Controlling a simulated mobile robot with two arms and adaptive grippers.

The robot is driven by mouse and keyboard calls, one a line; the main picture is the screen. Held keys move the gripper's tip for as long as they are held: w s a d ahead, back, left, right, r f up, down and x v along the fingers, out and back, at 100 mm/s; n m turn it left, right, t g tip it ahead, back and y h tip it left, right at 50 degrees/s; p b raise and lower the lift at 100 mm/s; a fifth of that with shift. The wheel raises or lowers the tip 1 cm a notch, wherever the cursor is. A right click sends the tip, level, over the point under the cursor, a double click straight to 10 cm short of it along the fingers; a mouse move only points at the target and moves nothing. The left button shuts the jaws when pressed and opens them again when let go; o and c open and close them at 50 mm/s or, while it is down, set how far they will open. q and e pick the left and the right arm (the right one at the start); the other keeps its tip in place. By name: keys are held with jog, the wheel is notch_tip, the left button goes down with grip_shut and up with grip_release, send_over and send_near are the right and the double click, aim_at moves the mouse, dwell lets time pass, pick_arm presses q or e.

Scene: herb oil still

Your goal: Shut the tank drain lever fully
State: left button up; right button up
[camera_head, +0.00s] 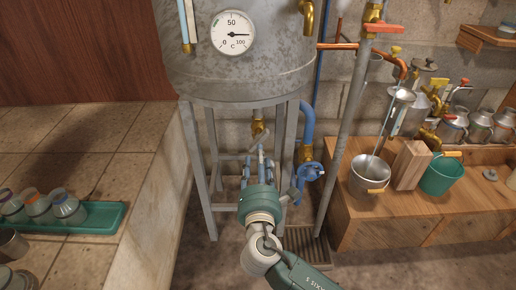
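The grey metal tank (240,75) stands on legs at the top middle of the head view, with a round dial gauge (233,33) on its front. A brass drain fitting (257,128) comes down from under the tank. A short lever-like part shows just below it, partly hidden by my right gripper (260,157). That gripper reaches up from below with its fingertips at or close to this part. I cannot tell whether they touch it, how far the lever is turned, or whether the fingers are closed. My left gripper is not in view.
A blue valve (309,171) on a blue hose (307,122) sits close right of my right gripper. Tank legs (206,185) stand around it. A wooden bench (400,218) at right holds a metal pail (368,177) and a green pail (440,176). A green tray (95,218) with jars is at left.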

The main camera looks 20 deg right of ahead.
aim_at(258, 142)
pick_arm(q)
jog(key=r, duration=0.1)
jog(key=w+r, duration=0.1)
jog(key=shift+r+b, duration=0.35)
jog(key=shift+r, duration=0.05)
pick_arm(e)
jog(key=x, duration=0.7)
jog(key=shift+w+d+f, duration=0.1)
jog(key=shift+w, duration=0.15)
grip_shut()
